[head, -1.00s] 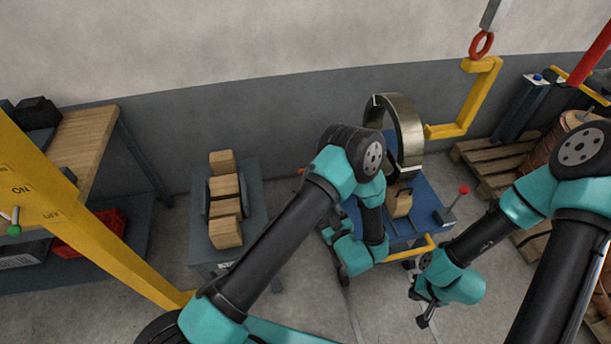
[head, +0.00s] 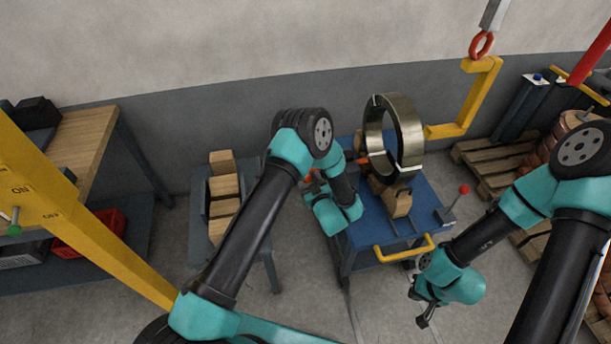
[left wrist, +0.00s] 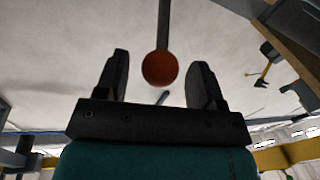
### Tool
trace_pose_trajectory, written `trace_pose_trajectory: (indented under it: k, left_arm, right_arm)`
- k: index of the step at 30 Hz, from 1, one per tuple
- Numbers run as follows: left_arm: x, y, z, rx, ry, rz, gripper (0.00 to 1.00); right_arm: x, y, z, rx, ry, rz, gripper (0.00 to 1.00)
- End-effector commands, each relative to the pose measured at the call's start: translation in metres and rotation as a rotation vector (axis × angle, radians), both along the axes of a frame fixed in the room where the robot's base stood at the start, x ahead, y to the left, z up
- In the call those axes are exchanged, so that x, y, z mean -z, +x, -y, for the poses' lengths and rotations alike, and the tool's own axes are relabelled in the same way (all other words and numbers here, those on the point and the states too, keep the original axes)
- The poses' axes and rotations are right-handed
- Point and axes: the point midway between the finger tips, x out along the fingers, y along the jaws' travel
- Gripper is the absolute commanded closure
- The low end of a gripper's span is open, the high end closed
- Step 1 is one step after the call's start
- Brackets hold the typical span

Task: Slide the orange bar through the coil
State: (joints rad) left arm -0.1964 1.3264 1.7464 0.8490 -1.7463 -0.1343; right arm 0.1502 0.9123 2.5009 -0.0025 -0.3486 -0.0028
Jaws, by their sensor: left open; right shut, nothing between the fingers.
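The coil (head: 415,137), a wide dull-metal ring, stands upright on wooden blocks (head: 397,203) on a blue cart (head: 426,201). Part of the orange bar (head: 364,160) shows at the coil's left side in the head view. My left arm hides some of it, so how far it reaches into the ring is unclear. In the left wrist view a round orange face, seemingly the bar's end (left wrist: 160,69), appears between the open fingers of my left gripper (left wrist: 160,62). Those fingers are mostly hidden in the head view. My right gripper (head: 424,317) is shut and empty, low in front of the cart.
A small table with wooden blocks (head: 223,185) stands left of the cart. A yellow hook (head: 480,98) hangs right of the coil. A red-knobbed lever (head: 463,190) rises at the cart's right. A workbench (head: 83,137) is at far left.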

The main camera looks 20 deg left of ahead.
Motion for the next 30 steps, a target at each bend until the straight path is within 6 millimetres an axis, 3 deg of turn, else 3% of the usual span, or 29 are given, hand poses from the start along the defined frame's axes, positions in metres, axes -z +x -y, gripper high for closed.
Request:
trace_pose_trajectory:
  k: [7, 17, 30]
  left_arm:
    - [0.0, 0.02, -0.017, -0.001, -0.001, 0.0, 0.38]
    - [0.0, 0.023, -0.019, 0.0, -0.001, 0.001, 0.38]
    - [0.0, 0.023, -0.019, 0.0, -0.001, 0.001, 0.79]
  right_arm:
    - [0.0, 0.0, 0.0, 0.0, 0.0, 0.0, 1.0]
    - [0.0, 0.0, 0.0, 0.0, 0.0, 0.0, 1.0]
    - [0.0, 0.0, 0.0, 0.0, 0.0, 0.0, 1.0]
